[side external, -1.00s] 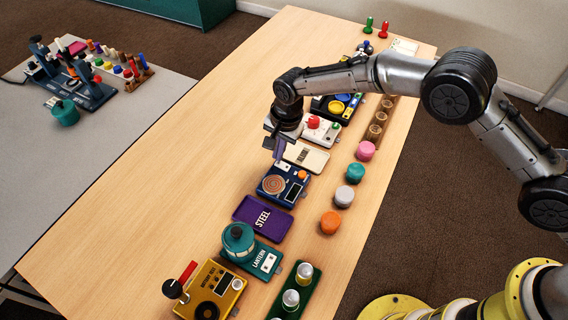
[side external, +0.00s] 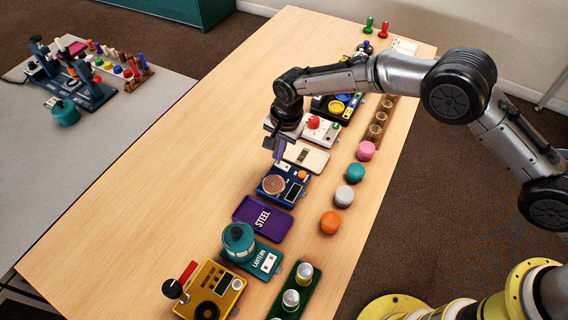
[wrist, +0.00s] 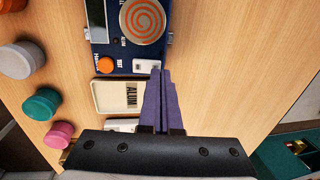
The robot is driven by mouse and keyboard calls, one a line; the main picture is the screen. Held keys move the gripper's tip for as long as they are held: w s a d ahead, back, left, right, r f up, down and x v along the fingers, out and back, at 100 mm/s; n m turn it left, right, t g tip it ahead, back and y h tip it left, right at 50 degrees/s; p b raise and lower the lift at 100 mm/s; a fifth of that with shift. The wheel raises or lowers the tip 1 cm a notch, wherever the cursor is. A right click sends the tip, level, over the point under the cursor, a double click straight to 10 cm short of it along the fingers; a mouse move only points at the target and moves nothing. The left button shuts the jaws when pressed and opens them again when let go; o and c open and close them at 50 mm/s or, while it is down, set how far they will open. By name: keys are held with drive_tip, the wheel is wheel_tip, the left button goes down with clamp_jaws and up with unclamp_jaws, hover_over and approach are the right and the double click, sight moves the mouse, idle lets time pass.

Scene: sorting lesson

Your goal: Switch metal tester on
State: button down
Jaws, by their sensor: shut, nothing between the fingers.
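The metal tester is a dark blue box (side external: 272,194) with a round copper-coloured spiral pad and an orange button (side external: 302,175). In the wrist view, the metal tester (wrist: 98,20) shows the spiral, the orange button (wrist: 105,65) and a small white switch plate (wrist: 143,66) at its near edge. My gripper (side external: 279,159) has purple fingers and is shut and empty, just beyond the tester's far end. In the wrist view my gripper's tips (wrist: 158,72) lie right beside the switch plate. I cannot tell whether they touch it. The switch's position is unclear.
A cream tray (side external: 308,157) lies close behind the tester, and a purple tray marked STEEL (side external: 247,214) in front. Orange, grey, teal and pink pucks (side external: 331,222) stand in a row to the right. The table's left side (side external: 160,180) is clear.

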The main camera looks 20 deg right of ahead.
drive_tip(key=shift+f, duration=0.95)
idle(1.0)
drive_tip(key=shift+r, duration=3.55)
